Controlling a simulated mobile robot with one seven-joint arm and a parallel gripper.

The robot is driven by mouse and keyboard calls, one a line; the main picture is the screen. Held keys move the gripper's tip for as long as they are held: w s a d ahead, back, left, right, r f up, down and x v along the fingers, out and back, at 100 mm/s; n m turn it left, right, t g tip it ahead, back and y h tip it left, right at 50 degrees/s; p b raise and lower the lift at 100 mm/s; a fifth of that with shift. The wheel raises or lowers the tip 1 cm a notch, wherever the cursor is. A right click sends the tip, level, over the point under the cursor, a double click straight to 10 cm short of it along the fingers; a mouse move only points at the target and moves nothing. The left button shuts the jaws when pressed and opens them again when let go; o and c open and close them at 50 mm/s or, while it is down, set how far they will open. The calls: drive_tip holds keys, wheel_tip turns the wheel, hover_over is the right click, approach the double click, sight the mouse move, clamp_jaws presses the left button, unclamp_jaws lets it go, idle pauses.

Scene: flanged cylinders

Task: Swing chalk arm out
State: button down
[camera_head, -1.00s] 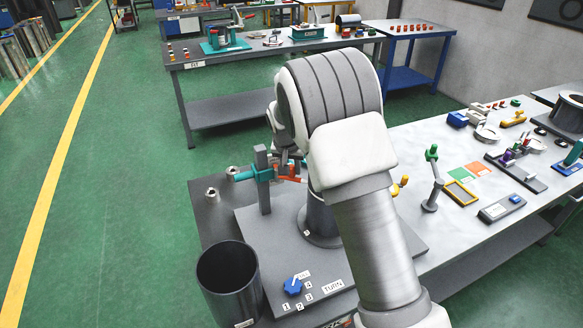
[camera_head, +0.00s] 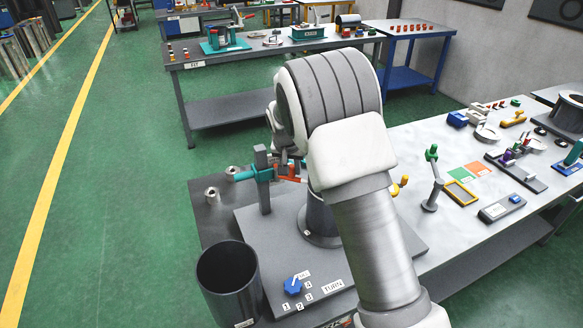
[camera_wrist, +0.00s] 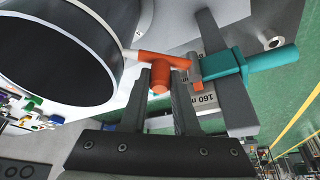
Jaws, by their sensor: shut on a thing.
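The chalk arm is an orange holder (camera_wrist: 165,62) with a white chalk stick (camera_wrist: 129,54) at its end, joined to a teal slide block (camera_wrist: 221,66) on a grey post (camera_wrist: 228,98). In the head view the post (camera_head: 263,185) stands on a grey base plate left of the flanged cylinder (camera_head: 320,217), with the orange holder (camera_head: 289,172) between them. My gripper (camera_wrist: 160,85) is shut on the orange holder's downward knob. The chalk tip lies by the cylinder's rim (camera_wrist: 108,80); I cannot tell whether they touch. My arm hides part of the cylinder and most of the gripper in the head view.
A dark open bin (camera_head: 228,282) stands at the plate's front left. A blue knob (camera_head: 292,286) with number labels is on the plate. Small metal pieces (camera_head: 212,195) lie behind. A green-topped lever (camera_head: 432,175) and other fixtures fill the bench to the right.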

drive_tip(key=shift+s, duration=0.1)
idle(0.3)
drive_tip(key=shift+s+a+f+m+h+b, duration=0.1)
drive_tip(key=shift+s+a+m+h+b, duration=0.1)
drive_tip(key=shift+m+b, duration=0.25)
drive_tip(key=shift+s+a+f+m+h+b, duration=0.1)
drive_tip(key=shift+m+h+b, duration=0.1)
drive_tip(key=shift+m+b, duration=0.2)
drive_tip(key=m, duration=0.2)
drive_tip(key=s+m+h+b, duration=0.1)
drive_tip(key=shift+a+r+m+g, duration=0.15)
drive_tip(key=shift+a+m+g, duration=0.15)
drive_tip(key=shift+a, duration=0.1)
drive_tip(key=shift+s+a+r+m+g+h, duration=0.15)
drive_tip(key=shift+a+m+g+h, duration=0.1)
drive_tip(key=shift+m, duration=0.55)
drive_tip(key=shift+s+a+f+m+g+h, duration=0.15)
drive_tip(key=shift+a+m+g, duration=0.15)
drive_tip(key=shift+m, duration=0.55)
drive_tip(key=shift+s+a+r+m+g+h, duration=0.15)
drive_tip(key=shift+a+m+g+h, duration=0.1)
drive_tip(key=shift+m, duration=0.55)
drive_tip(key=c, duration=0.9)
unclamp_jaws()
drive_tip(key=v, duration=1.7)
drive_tip(key=shift+r+b, duration=0.15)
drive_tip(key=shift+b, duration=0.15)
